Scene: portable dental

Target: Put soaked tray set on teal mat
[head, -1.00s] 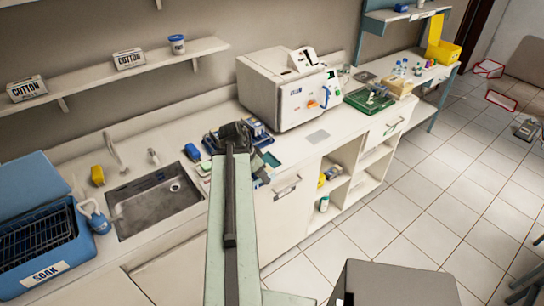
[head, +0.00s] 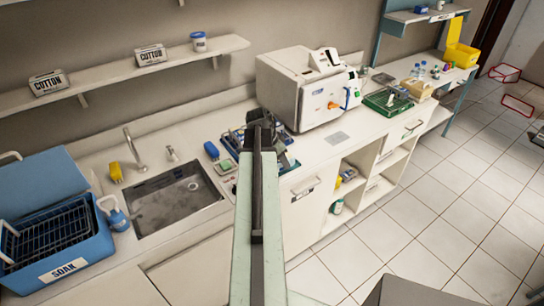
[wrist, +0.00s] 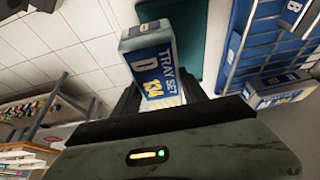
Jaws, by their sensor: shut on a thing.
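My gripper (wrist: 157,105) is shut on a tray set (wrist: 150,72), a small grey box with a blue and white label reading "TRAY SET" and "D". In the head view my gripper (head: 258,122) is over the counter between the sink and the white autoclave; my arm hides the held box there. A teal surface, likely the teal mat (wrist: 197,65), shows beyond the held box in the wrist view. A blue rack (wrist: 262,45) is beside it. The blue soak bin (head: 68,268), labelled "SOAK", stands open with a wire basket at the far left.
The sink (head: 165,205) lies between the soak bin and my arm. The autoclave (head: 308,90) stands right of my gripper. Another labelled box (wrist: 280,93) is near the rack. A green tray (head: 387,102) sits farther right. Wall shelves (head: 120,75) run behind the counter.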

